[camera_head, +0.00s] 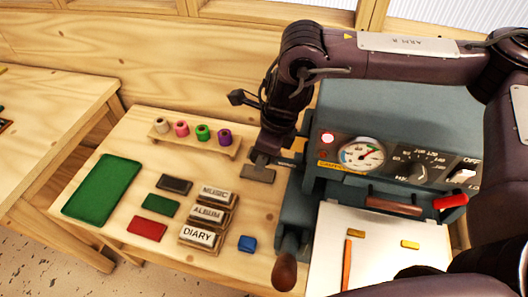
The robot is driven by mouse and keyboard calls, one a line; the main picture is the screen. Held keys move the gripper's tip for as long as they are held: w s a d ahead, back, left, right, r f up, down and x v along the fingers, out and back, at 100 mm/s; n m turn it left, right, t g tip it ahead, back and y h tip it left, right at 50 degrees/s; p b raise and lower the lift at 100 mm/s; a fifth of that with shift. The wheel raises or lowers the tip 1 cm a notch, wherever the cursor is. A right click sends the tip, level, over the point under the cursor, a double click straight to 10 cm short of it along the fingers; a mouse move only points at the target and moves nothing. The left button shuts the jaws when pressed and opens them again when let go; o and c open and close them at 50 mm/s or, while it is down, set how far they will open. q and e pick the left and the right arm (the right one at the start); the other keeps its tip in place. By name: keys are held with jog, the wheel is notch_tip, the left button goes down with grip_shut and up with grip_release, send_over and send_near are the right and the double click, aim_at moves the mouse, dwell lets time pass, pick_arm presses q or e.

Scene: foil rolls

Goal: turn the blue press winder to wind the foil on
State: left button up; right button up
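The blue-grey press (400,110) stands at the right of the table, with a round dial, a knob and a switch on its front. A brown wooden handle (284,272) on a dark arm sits at its front left corner; I cannot tell whether this is the winder. My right gripper (258,172) points down beside the press's left side, above the table. Its grey finger end shows from above, and whether it is open is unclear. I see nothing in it. My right arm hides part of the press's left side and top. My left gripper is out of view.
A wooden rack (190,144) holds several coloured rolls. A white plate (375,245) extends from the press. Another table stands left.

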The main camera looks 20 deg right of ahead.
jog(key=b+v, duration=0.2)
jog(key=v, duration=0.4)
jog(key=shift+d+r, duration=0.1)
jog(key=shift+r, duration=0.3)
jog(key=shift+s+r, duration=0.15)
jog(key=shift+r, duration=0.35)
